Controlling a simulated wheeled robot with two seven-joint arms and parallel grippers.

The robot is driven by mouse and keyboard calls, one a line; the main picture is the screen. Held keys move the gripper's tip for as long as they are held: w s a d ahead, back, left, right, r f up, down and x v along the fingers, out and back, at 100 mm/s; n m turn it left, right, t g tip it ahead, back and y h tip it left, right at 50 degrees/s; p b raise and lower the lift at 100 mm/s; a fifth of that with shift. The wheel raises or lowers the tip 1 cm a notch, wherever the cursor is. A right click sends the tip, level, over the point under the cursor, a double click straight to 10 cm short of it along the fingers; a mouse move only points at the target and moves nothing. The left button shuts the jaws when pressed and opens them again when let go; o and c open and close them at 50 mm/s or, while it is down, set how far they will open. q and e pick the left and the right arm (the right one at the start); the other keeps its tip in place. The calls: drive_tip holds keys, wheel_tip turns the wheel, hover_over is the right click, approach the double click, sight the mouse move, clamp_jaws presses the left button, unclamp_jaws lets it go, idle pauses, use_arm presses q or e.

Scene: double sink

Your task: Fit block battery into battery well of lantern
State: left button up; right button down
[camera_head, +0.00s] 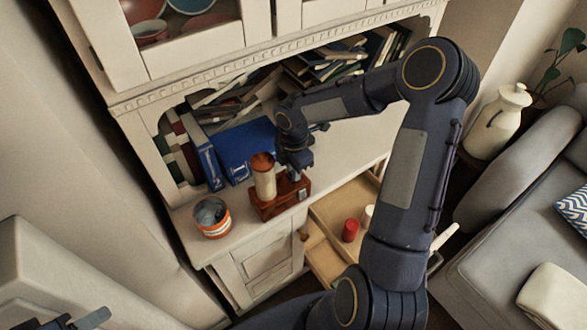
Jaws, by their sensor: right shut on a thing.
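The lantern (264,184) stands on the cabinet's counter. It has a pale cylinder with a brown cap, beside a reddish-brown box base (270,208). My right gripper (295,174) points down at the right part of this base, close above it. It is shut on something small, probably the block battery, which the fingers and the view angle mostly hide. I cannot tell whether it is inside the well. At the bottom left corner, a dark and grey part of what looks like my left gripper (82,320) shows, cut off by the frame edge.
An orange-rimmed tin (212,218) stands left of the lantern. Blue binders (245,150) and leaning books (330,62) are behind. An open drawer (330,215) below holds a red cylinder (350,230) and a white one. The counter right of the lantern looks clear.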

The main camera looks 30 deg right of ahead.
drive_tip(key=shift+f, duration=0.1)
drive_tip(key=shift+f, duration=0.15)
drive_tip(key=c, duration=1.4)
unclamp_jaws()
